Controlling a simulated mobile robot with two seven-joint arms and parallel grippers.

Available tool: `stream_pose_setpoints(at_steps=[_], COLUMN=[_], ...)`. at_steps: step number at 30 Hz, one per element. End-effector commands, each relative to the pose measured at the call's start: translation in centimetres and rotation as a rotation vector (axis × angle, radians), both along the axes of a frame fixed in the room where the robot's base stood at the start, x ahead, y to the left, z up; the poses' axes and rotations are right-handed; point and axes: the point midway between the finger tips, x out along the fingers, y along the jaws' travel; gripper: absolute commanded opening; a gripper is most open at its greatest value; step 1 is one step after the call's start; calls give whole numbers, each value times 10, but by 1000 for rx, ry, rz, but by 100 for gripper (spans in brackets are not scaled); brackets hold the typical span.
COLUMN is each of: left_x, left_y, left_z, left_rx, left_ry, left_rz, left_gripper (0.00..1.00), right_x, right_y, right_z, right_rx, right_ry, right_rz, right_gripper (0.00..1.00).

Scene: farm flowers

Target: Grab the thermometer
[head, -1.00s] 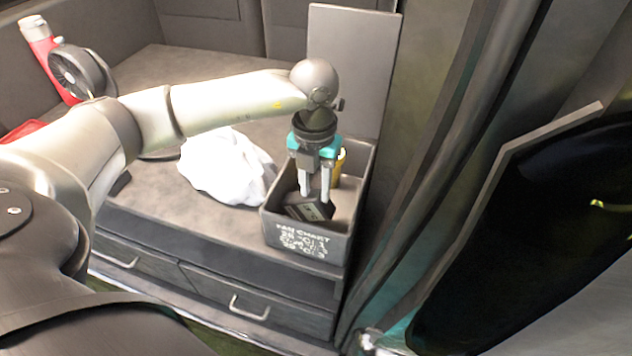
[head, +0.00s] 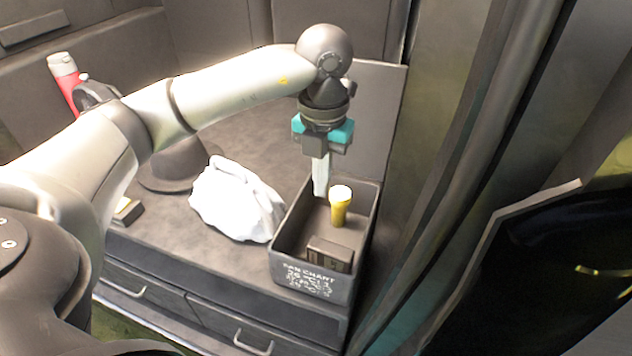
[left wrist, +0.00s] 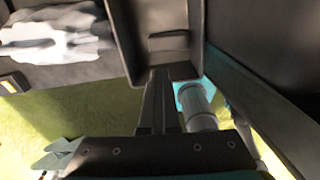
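A dark boxy device with small pale panels (head: 330,253), which may be the thermometer, lies in the front of a grey bin (head: 284,238). In the left wrist view a dark block (left wrist: 168,42) shows inside the bin, beyond the fingertips. My left gripper (head: 320,190) points down over the back of the bin, behind and above the device and apart from it. Its fingers look together, with nothing between them; the left wrist view shows them side by side (left wrist: 158,75). My right gripper is in neither view.
A yellow bottle with a white top (head: 340,206) stands in the bin, close to my left fingers. A white bag (head: 235,200) lies left of the bin. A dark hat (head: 172,166) and a red bottle (head: 66,83) are farther left.

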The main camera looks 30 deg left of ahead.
Motion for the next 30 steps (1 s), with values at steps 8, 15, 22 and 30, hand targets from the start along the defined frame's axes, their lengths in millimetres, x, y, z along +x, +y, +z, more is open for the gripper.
stream_pose_setpoints(at_steps=[8, 15, 22, 30], left_x=[0, 0, 0, 0], left_y=[0, 0, 0, 0], left_z=[-4, -4, -4, -3], left_rx=[0, 0, 0, 0], left_ry=[-2, -2, -2, -2], left_rz=[0, 0, 0, 0], left_gripper=[21, 48, 74, 80], right_x=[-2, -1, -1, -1], right_y=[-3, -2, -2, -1], right_z=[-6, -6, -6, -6], right_rx=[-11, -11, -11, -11], right_ry=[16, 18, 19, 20], right_rz=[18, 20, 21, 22], right_gripper=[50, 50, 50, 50])
